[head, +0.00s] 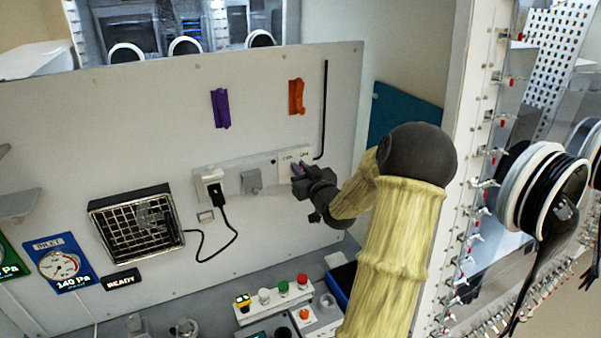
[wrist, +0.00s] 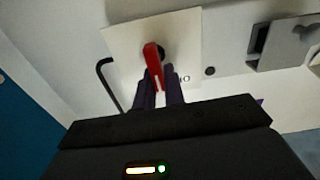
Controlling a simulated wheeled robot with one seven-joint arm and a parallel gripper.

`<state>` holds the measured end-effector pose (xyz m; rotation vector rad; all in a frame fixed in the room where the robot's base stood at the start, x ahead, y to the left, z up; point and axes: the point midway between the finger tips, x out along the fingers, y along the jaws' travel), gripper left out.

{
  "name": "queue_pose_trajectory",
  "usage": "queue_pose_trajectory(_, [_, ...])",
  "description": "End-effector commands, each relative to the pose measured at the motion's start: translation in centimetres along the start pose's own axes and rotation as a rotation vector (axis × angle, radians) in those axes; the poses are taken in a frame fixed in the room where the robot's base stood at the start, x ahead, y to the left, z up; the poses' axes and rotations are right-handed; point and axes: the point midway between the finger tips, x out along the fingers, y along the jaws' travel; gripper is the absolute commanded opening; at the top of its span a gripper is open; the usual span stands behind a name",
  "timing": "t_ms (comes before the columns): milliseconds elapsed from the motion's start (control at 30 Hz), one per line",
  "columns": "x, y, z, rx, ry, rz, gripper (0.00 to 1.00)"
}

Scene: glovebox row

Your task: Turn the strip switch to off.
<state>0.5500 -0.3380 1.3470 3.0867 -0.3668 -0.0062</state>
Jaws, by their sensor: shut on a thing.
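The strip (head: 232,170) is a pale bar on the upright panel, with the switch plate (head: 285,158) at its right end. In the wrist view the switch plate (wrist: 122,42) is cream, with a red switch lever (wrist: 151,55) on a dark round hub. My gripper (head: 299,173) is at the plate in the head view and covers part of it. In the wrist view the dark fingers of my gripper (wrist: 160,88) are closed around the lever's lower end. The plate's small markings are too small to read, so I cannot tell which setting the lever points to.
A black plug (head: 216,190) with a cord and a grey cover (head: 251,181) sit along the strip. A black hooked rod (head: 324,105) hangs just right of the plate. Purple (head: 220,108) and orange (head: 297,96) brackets are above. Push buttons (head: 283,287) stand below.

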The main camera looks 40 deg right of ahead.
Motion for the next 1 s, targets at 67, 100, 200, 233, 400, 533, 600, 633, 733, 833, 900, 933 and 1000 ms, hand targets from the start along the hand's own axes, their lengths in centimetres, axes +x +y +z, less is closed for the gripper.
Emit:
queue_pose_trajectory(67, [0.0, 0.0, 0.1, 0.023, 0.001, 0.000, 0.00])
queue_pose_trajectory(100, [0.0, 0.1, 0.0, 0.030, 0.001, 0.000, 0.00])
queue_pose_trajectory(200, [0.0, 0.1, 0.0, 0.035, 0.001, 0.000, 0.00])
queue_pose_trajectory(233, [0.0, 0.1, 0.0, 0.035, 0.000, 0.000, 0.00])
queue_pose_trajectory(400, [0.0, 0.1, 0.0, 0.034, 0.000, 0.000, 0.15])
queue_pose_trajectory(533, [0.0, 0.1, 0.0, 0.034, 0.000, 0.000, 0.33])
queue_pose_trajectory(600, [0.0, 0.1, 0.0, 0.034, 0.000, 0.000, 0.33])
queue_pose_trajectory(633, [0.0, 0.1, 0.0, 0.034, 0.000, 0.000, 0.33])
queue_pose_trajectory(733, [0.0, 0.1, 0.0, 0.034, 0.000, -0.001, 0.33])
queue_pose_trajectory(833, [-0.2, 0.1, 0.0, 0.033, 0.000, 0.000, 0.33])
queue_pose_trajectory(900, [-0.5, 0.1, 0.1, 0.033, 0.000, 0.000, 0.33])
queue_pose_trajectory(933, [-0.8, 0.1, 0.1, 0.032, 0.000, 0.000, 0.33])
queue_pose_trajectory(1000, [-1.5, 0.1, 0.2, 0.032, 0.000, 0.001, 0.33])
